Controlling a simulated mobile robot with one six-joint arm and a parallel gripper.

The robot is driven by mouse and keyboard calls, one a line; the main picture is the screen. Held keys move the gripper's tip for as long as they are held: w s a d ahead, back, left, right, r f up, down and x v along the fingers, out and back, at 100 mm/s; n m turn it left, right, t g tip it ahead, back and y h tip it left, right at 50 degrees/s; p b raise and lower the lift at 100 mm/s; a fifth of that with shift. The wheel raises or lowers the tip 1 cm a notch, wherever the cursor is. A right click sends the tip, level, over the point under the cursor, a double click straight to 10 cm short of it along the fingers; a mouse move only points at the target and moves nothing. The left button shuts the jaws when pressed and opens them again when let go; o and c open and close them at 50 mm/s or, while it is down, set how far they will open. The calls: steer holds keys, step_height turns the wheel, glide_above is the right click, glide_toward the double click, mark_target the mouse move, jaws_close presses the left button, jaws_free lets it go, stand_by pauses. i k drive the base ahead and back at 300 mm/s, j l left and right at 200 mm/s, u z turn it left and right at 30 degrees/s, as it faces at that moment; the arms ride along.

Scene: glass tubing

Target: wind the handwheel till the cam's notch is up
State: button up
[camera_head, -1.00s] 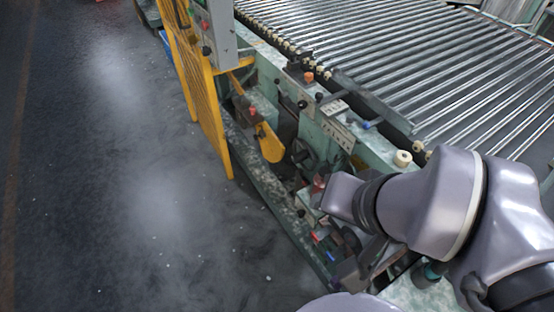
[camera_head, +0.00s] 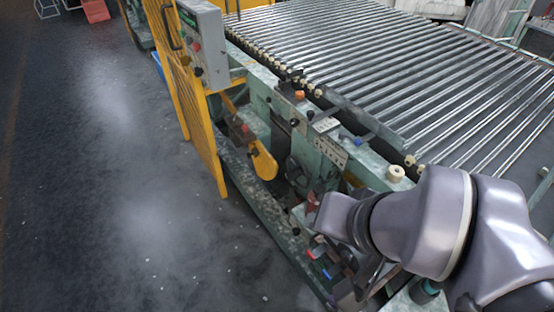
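A dark round part that looks like the handwheel (camera_head: 296,172) sits low on the side of the green machine, right of a yellow curved piece (camera_head: 263,160). It is small, dark and partly in shadow. I cannot pick out the cam or its notch for certain. My gripper (camera_head: 352,278) hangs at the end of my grey arm at the lower right, near the machine's lower side and right of and below the dark wheel. It looks apart from the wheel. The wrist hides much of it, so its fingers cannot be read.
A bed of steel rollers (camera_head: 400,75) fills the upper right. A yellow guard (camera_head: 190,105) and a grey control box (camera_head: 203,45) stand at the machine's left end. A cream knob (camera_head: 396,173) is close to my arm. The dark floor (camera_head: 110,200) at left is clear.

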mark_target(293, 174)
steer(key=i+j+u, duration=0.15)
steer(key=i+j, duration=0.3)
steer(key=j, duration=0.2)
steer(key=i+j+u, duration=0.1)
steer(key=i+j, duration=0.35)
steer(key=j, duration=0.15)
